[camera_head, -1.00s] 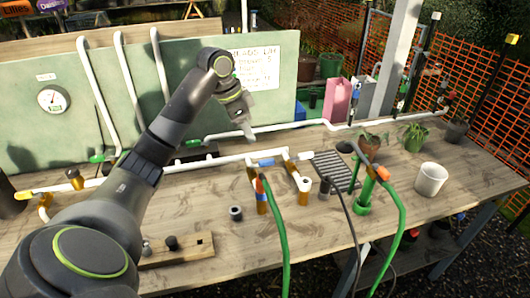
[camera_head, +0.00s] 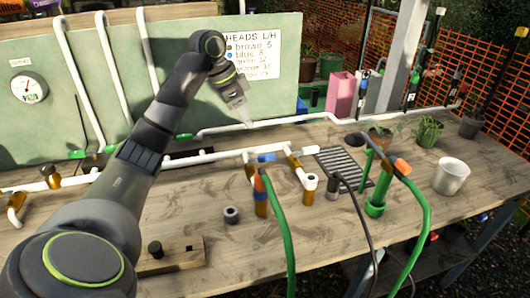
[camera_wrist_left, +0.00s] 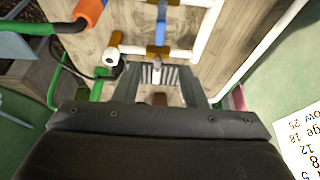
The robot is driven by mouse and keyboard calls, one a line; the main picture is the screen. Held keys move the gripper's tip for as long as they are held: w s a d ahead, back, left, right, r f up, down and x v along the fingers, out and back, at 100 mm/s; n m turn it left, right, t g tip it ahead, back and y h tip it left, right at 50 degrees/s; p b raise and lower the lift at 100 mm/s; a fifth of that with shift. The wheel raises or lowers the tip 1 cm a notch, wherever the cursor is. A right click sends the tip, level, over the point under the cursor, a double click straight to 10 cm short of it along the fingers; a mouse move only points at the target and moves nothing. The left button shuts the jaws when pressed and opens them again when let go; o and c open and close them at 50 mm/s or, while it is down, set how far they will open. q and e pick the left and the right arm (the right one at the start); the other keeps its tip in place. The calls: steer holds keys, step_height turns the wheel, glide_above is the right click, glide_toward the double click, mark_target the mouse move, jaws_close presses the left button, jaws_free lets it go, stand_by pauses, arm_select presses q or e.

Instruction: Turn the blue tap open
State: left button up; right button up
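The blue tap handle (camera_head: 266,157) sits on the white pipe (camera_head: 218,155) above the workbench, near the middle of the head view. A blue part (camera_wrist_left: 157,50) also shows beyond the fingers in the left wrist view; I cannot tell if it is the same handle. My left gripper (camera_head: 247,118) hangs above and behind the blue tap, pointing down, apart from it. In the left wrist view its two fingers (camera_wrist_left: 160,92) are spread with a gap between them. My right gripper is not in view.
A green hose (camera_head: 278,225) with an orange end stands in front of the pipe. A black grate (camera_head: 342,165), a green stand pipe (camera_head: 376,195) and a white pot (camera_head: 451,176) are to the right. A green board (camera_head: 190,75) with a sign rises behind.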

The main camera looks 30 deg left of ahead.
mark_target(267, 155)
arm_select(q)
steer(key=p+x, duration=0.1)
steer(key=x, duration=1.3)
steer(key=shift+d+f, duration=0.15)
jaws_close()
